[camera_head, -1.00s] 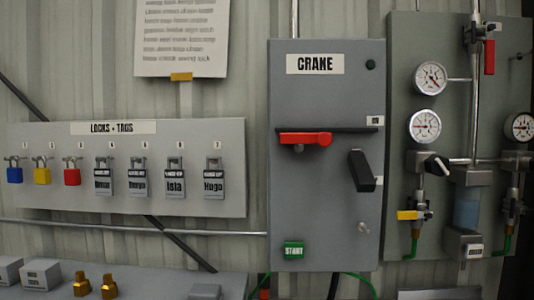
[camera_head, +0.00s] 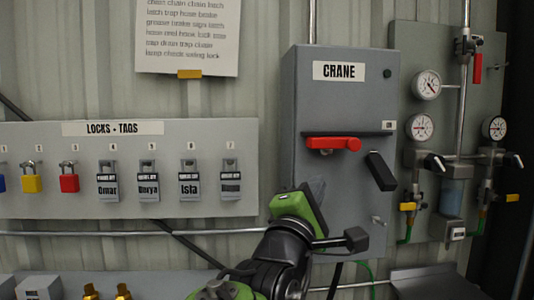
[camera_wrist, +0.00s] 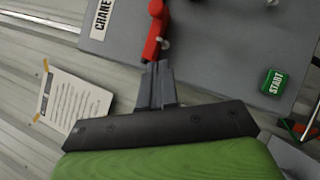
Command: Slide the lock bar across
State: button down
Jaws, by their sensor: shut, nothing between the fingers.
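The grey CRANE panel box (camera_head: 341,100) hangs on the wall, right of centre in the head view. In the wrist view the red bar (camera_wrist: 156,28) shows just beyond the fingertips. My gripper (camera_wrist: 157,66) is shut and empty, its fingers pointing at the red bar; I cannot tell whether they touch it. In the head view my green and black wrist is low, in front of the box's lower left, hiding the green START button, which shows in the wrist view (camera_wrist: 274,82).
A black handle (camera_head: 381,171) sticks out at the box's right side. A LOCKS + TAGS board (camera_head: 130,210) with several padlocks is at left. Gauges and valves on a grey panel (camera_head: 488,90) stand close at right. A paper notice (camera_head: 188,35) hangs upper left.

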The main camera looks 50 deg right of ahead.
jog(key=p, duration=0.3)
send_near(347, 144)
jog(key=w, duration=0.3)
jog(key=s+d, duration=0.1)
jog(key=d, duration=0.1)
jog(key=s+d+r+p, duration=0.1)
jog(key=shift+d+r, duration=0.15)
jog(key=shift+d, duration=0.25)
